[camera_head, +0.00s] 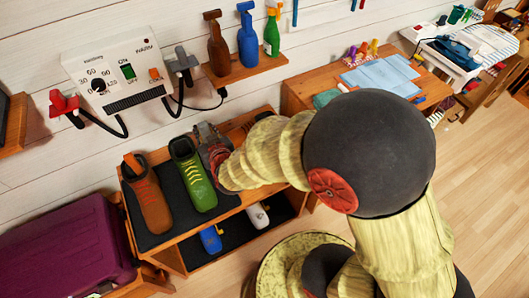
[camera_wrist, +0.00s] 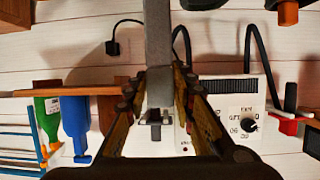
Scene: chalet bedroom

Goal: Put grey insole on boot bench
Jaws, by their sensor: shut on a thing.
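My gripper (camera_wrist: 158,92) is shut on a long grey strip, the grey insole (camera_wrist: 158,45), which stands edge-on between the fingers in the wrist view. In the head view my gripper (camera_head: 211,145) is over the boot bench (camera_head: 196,233), right of the green shoe (camera_head: 193,173). I cannot make out the insole there, and my arm hides part of the bench. The bench is wooden with a dark top and a lower shelf. A brown boot (camera_head: 147,195) stands at its left end.
The wall-mounted white dryer (camera_head: 120,75) with red and grey holders hangs behind the bench. A shelf (camera_head: 243,68) with spray bottles is to its right. A purple case (camera_head: 65,255) is at left. Blue (camera_head: 210,239) and white (camera_head: 258,215) items are on the lower shelf.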

